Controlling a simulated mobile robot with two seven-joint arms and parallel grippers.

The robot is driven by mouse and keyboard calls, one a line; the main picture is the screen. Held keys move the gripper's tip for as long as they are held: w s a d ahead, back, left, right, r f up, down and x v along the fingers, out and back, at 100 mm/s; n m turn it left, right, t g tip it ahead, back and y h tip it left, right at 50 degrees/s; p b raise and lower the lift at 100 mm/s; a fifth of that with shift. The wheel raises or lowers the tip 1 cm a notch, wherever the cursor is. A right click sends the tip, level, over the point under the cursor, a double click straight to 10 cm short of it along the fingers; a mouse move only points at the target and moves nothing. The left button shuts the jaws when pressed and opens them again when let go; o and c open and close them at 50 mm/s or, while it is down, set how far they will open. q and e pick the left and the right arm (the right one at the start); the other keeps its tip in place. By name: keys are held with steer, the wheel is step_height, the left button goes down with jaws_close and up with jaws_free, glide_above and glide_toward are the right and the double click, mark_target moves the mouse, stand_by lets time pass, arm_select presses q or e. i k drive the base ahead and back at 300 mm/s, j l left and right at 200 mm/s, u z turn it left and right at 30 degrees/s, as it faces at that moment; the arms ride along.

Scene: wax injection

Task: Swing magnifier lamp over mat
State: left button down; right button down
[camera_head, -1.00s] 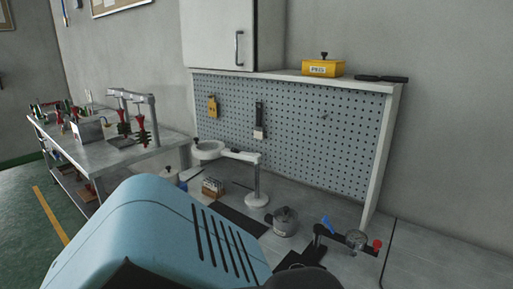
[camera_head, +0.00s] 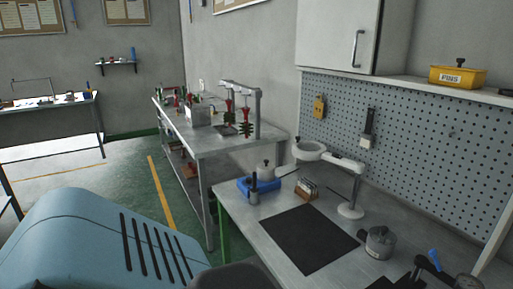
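The white magnifier lamp (camera_head: 349,187) stands on the bench beside the pegboard. Its round base rests on the bench, and its arm reaches left to a ring-shaped head (camera_head: 308,150). The head is over the bench's back left part, behind the mat and not above it. The black mat (camera_head: 308,238) lies flat and bare on the bench, left of and in front of the lamp base. Neither of my grippers shows in the view.
A blue tray (camera_head: 260,188) with a dark upright tool and a small rack (camera_head: 306,190) stand behind the mat. A metal pot (camera_head: 379,243) is to its right. A clamp-like tool (camera_head: 430,266) is at the lower right. Another workbench (camera_head: 215,142) stands behind.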

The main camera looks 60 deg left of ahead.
mark_target(358, 168)
steer(key=u, duration=1.5)
steer(key=i+j+z, duration=0.1)
steer(key=z, duration=0.2)
steer(key=i+j+z, duration=0.1)
steer(key=z, duration=0.2)
steer(key=i+j+z, duration=0.15)
steer(key=j, duration=0.15)
steer(key=j+z, duration=0.1)
steer(key=j, duration=0.2)
steer(key=i+j+z, duration=0.15)
steer(key=j, duration=0.15)
steer(key=i+j, duration=0.15)
steer(key=j, duration=0.3)
steer(key=i+j, duration=0.15)
steer(key=j, duration=0.35)
steer(key=i+j+z, duration=0.1)
steer(key=j, duration=0.35)
steer(key=i+j, duration=0.15)
steer(key=j, duration=0.35)
steer(key=i+j, duration=0.1)
steer(key=j, duration=0.4)
steer(key=i+j+z, duration=0.1)
steer(key=j, duration=0.35)
